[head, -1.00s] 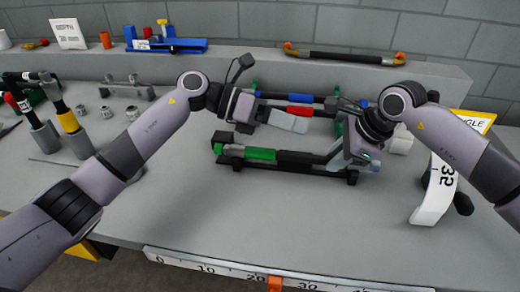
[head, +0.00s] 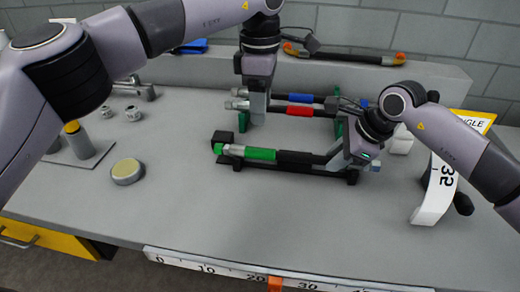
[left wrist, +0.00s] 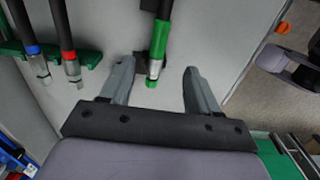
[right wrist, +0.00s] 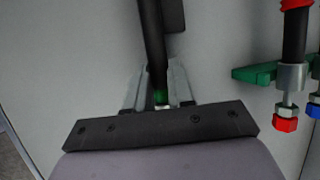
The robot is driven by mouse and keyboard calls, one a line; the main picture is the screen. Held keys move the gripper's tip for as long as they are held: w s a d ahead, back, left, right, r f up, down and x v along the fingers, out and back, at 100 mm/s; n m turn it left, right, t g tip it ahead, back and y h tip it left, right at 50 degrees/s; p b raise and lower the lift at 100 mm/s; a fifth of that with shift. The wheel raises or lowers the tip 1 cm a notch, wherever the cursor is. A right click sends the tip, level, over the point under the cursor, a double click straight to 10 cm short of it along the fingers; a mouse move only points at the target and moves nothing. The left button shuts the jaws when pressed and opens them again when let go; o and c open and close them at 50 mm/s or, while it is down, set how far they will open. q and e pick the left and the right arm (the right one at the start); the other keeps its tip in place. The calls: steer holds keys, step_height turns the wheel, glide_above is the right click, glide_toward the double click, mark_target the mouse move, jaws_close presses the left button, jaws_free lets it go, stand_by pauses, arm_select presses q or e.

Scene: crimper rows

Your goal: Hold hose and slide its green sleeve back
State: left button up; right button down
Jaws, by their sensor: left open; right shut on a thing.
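The hose with the green sleeve (head: 262,154) lies across a low black stand, with its metal fitting (head: 234,150) and green tip at the left end. My right gripper (head: 350,158) is shut on the hose's right end; the right wrist view shows the fingers (right wrist: 160,92) on either side of it. My left gripper (head: 258,118) is open and empty, pointing down behind the green sleeve. In the left wrist view, the fitting (left wrist: 153,72) and sleeve (left wrist: 161,38) appear beyond and between the open fingers (left wrist: 158,92), apart from them.
Hoses with a red sleeve (head: 299,110) and a blue sleeve (head: 300,98) lie just behind, close to my left gripper. A white curved scale (head: 436,190) stands at right. A yellow-topped round piece (head: 127,170) sits at left. The front middle of the bench is clear.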

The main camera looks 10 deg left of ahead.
mark_target(260, 149)
arm_select(q)
steer(key=shift+f, duration=5.95)
steer(key=c, duration=1.1)
steer(key=shift+o, duration=0.2)
